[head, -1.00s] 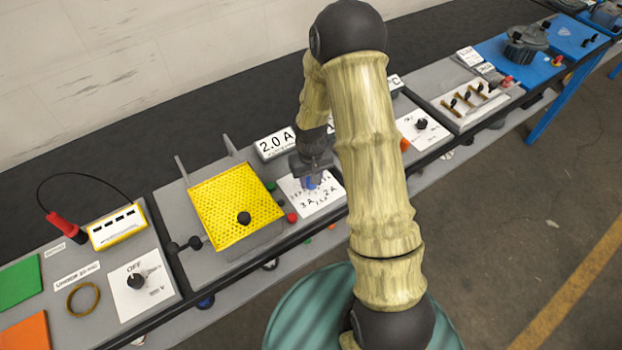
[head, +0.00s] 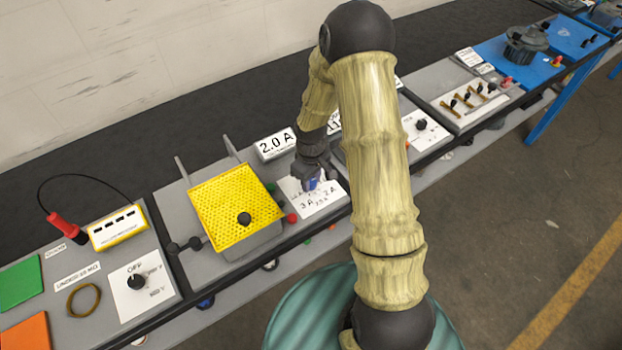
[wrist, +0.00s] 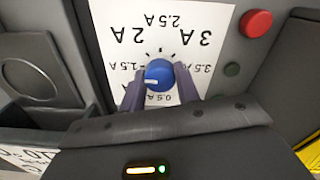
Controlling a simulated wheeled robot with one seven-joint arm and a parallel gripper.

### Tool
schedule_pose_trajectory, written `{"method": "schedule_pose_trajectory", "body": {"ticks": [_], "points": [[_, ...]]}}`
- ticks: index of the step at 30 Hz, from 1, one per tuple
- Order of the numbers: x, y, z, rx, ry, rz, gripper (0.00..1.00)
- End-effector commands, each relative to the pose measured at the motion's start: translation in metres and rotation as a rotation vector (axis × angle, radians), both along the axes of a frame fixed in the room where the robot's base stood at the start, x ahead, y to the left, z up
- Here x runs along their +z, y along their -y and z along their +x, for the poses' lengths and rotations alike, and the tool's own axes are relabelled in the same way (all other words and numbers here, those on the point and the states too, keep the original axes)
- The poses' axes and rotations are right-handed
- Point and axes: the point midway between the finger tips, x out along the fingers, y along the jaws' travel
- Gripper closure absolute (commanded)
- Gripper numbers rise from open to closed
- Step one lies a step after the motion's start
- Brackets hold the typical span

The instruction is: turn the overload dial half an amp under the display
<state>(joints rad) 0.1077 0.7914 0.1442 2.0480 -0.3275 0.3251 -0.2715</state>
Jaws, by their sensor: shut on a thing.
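The overload dial is a blue round knob (wrist: 159,73) with a white pointer line, on a white plate (wrist: 165,45) marked in amps. In the wrist view the pointer line lies to the left, near or just under the 1.5 A mark. My gripper (wrist: 160,88) is shut on the dial, one finger on each side. In the head view my gripper (head: 312,175) is over the plate and hides most of the dial (head: 312,185). The display (head: 276,144) behind it reads 2.0 A.
A yellow perforated cover (head: 235,200) with a black knob stands left of the dial plate. A red button (head: 291,218) and a green one (head: 271,188) lie between them. A white plate with a black knob (head: 421,125) is to the right.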

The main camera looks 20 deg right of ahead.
Motion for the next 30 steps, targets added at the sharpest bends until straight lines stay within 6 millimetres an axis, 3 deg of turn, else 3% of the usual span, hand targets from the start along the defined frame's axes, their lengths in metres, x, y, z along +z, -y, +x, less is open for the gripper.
{"method": "schedule_pose_trajectory", "body": {"ticks": [5, 6, 9, 20, 25, 30], "points": [[0.002, -0.002, 0.004, 0.001, 0.011, 0.003, 0.91], [0.002, -0.002, 0.004, 0.001, 0.011, 0.003, 0.63], [0.002, -0.001, 0.003, 0.0, 0.009, 0.002, 0.47], [0.004, -0.001, 0.001, -0.001, 0.004, 0.001, 0.47], [0.02, 0.0, 0.002, -0.002, 0.007, 0.001, 0.47], [0.05, 0.0, 0.002, -0.002, 0.009, 0.001, 0.47]]}}
